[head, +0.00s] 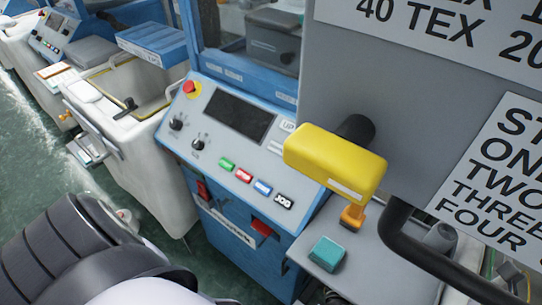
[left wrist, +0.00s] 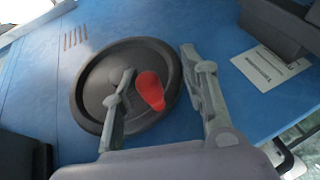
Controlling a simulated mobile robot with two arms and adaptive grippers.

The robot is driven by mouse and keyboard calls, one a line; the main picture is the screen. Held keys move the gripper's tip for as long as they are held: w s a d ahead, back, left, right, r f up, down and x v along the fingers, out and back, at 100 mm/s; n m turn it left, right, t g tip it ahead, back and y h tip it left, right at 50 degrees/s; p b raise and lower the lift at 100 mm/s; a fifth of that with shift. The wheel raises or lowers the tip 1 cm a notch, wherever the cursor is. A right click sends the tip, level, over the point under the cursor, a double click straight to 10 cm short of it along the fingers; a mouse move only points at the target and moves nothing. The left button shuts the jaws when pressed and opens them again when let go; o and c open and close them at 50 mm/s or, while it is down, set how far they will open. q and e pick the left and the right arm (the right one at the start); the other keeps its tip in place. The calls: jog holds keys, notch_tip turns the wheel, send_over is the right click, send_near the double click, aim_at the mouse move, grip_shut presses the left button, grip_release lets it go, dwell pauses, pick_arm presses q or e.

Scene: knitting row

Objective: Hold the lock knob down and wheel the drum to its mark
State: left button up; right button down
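A dark round wheel (left wrist: 98,85) is mounted on a blue panel in the left wrist view. A red rounded knob (left wrist: 150,92) shows in front of its right half. My left gripper (left wrist: 160,62) is open, with one finger over the wheel and the other to its right. The red knob appears between the fingers; contact cannot be told. I cannot tell whether this wheel is the drum or the red knob the lock knob, and no mark is clear. In the head view my left arm fills the lower left; its gripper is hidden. My right gripper is not in view.
A blue machine's control panel (head: 232,125) has a red stop button (head: 191,88) and several coloured buttons. A yellow block (head: 335,160) juts out at the right beside a large grey signboard (head: 440,75). A white label (left wrist: 268,68) is on the blue panel. Green floor (head: 35,150) is open at left.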

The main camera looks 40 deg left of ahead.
pick_arm(q)
jog(key=v, duration=1)
jog(key=s+a+f+m+g+h, duration=0.2)
jog(key=s+a+f+m, duration=0.4)
jog(key=f+m, duration=0.4)
jog(key=s+a+f+m+g+h, duration=0.3)
jog(key=s+a+f+m, duration=0.4)
jog(key=f+m, duration=0.3)
jog(key=shift+a+f+h, duration=0.3)
jog(key=shift+f+h, duration=0.6)
jog(key=shift+f, duration=0.3)
jog(key=w+d+r+n+t, duration=0.2)
jog(key=w+d+r+n, duration=0.15)
jog(key=r+n, duration=0.3)
jog(key=w+d+r+n+t+y, duration=0.1)
jog(key=w+d+r+n+t, duration=0.15)
jog(key=w+r+n, duration=0.4)
jog(key=w+d+r+n+t, duration=0.1)
jog(key=d+r+n+t, duration=0.2)
jog(key=r, duration=0.6)
jog(key=shift+n, duration=0.4)
jog(key=shift+w+a+f, duration=0.2)
jog(key=shift+w+f, duration=0.05)
jog(key=shift+w, duration=1.7)
jog(key=shift+w+a+f, duration=0.15)
jog(key=shift+w+f, duration=0.1)
jog(key=shift+w, duration=1.75)
jog(key=shift+w+a+f, duration=0.2)
jog(key=shift+w+f, duration=0.05)
jog(key=shift+w, duration=1.7)
